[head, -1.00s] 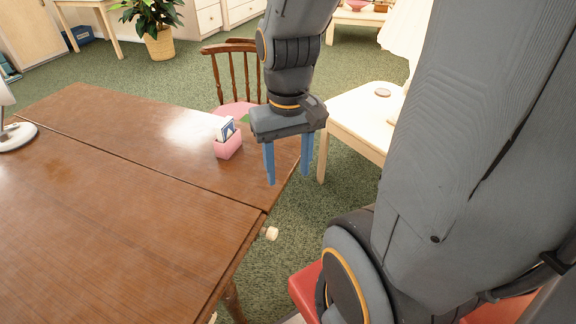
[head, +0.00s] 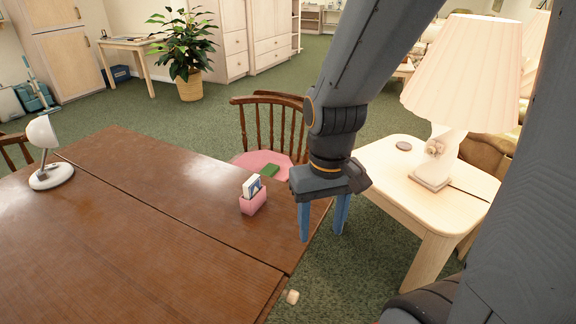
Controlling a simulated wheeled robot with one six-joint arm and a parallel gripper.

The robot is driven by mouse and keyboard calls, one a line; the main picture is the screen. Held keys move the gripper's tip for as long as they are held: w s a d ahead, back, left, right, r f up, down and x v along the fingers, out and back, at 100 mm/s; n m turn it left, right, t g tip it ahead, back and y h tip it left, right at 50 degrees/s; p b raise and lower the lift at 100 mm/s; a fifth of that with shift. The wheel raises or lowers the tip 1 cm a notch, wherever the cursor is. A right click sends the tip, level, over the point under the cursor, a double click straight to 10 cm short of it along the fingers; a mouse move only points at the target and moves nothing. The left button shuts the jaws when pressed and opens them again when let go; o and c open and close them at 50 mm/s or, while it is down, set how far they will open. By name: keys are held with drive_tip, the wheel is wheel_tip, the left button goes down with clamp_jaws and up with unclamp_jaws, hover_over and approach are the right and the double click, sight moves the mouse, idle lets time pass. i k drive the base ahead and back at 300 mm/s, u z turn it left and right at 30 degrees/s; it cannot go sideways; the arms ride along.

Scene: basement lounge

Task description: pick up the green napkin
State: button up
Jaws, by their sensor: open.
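A small folded green item, which looks like the green napkin (head: 270,170), lies on the pink seat of a wooden chair (head: 246,160) beyond the table's far edge. My gripper (head: 323,236) points down with its two blue fingers apart and nothing between them. In the picture it is to the right of and below the napkin, by the right edge of the brown table. The napkin is apart from the fingers and shows in full or nearly so.
A pink holder with cards (head: 253,203) stands on the brown table (head: 130,215), left of my gripper. A pale side table (head: 440,225) with a pleated lamp (head: 460,75) is at right. A white desk lamp (head: 48,150) stands at left. Green carpet is open beyond.

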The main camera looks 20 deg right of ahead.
sight(271, 169)
drive_tip(key=z, duration=0.35)
drive_tip(key=k, duration=0.45)
drive_tip(key=z, duration=1.05)
drive_tip(key=i, duration=0.85)
drive_tip(key=u, duration=0.95)
drive_tip(key=i, duration=0.85)
drive_tip(key=u, duration=0.85)
